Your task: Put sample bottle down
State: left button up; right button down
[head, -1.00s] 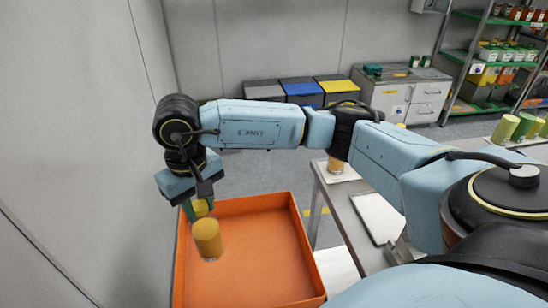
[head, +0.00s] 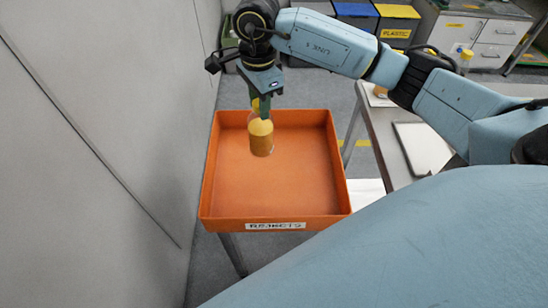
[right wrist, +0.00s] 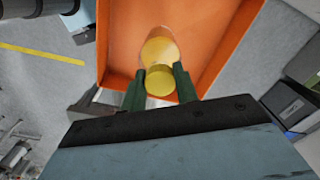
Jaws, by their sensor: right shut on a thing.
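The sample bottle (head: 261,140) is clear, with amber-yellow contents and a yellow cap. My right gripper (head: 260,107) is shut on its cap from above. The bottle hangs upright or nearly so over the back middle of the orange tray (head: 308,224), which has a "REJECTS" label on its front. I cannot tell whether the bottle's base touches the tray floor. In the right wrist view the cap (right wrist: 160,82) sits between the green fingers, with the yellow contents beyond it. My left gripper is not in view.
The rest of the tray floor is clear. A grey wall (head: 110,120) stands close on the left. A table (head: 378,130) with a pale flat panel (head: 424,148) is on the right. Coloured bins (head: 398,24) stand at the back.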

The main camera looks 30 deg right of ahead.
jog(key=d+f+m+b, duration=0.2)
jog(key=f+m, duration=0.5)
jog(key=f, duration=0.1)
jog(key=w+d+f+m+b, duration=0.1)
jog(key=d+f+m+b, duration=0.1)
jog(key=f+m, duration=0.5)
jog(key=shift+w+d+f+m, duration=0.3)
jog(key=shift+f+m, duration=0.1)
jog(key=shift+f, duration=0.15)
jog(key=shift+f+b, duration=0.1)
jog(key=shift+b, duration=0.2)
jog(key=c, duration=1.1)
grip_release()
jog(key=shift+s+f, duration=0.1)
jog(key=shift+o, duration=0.2)
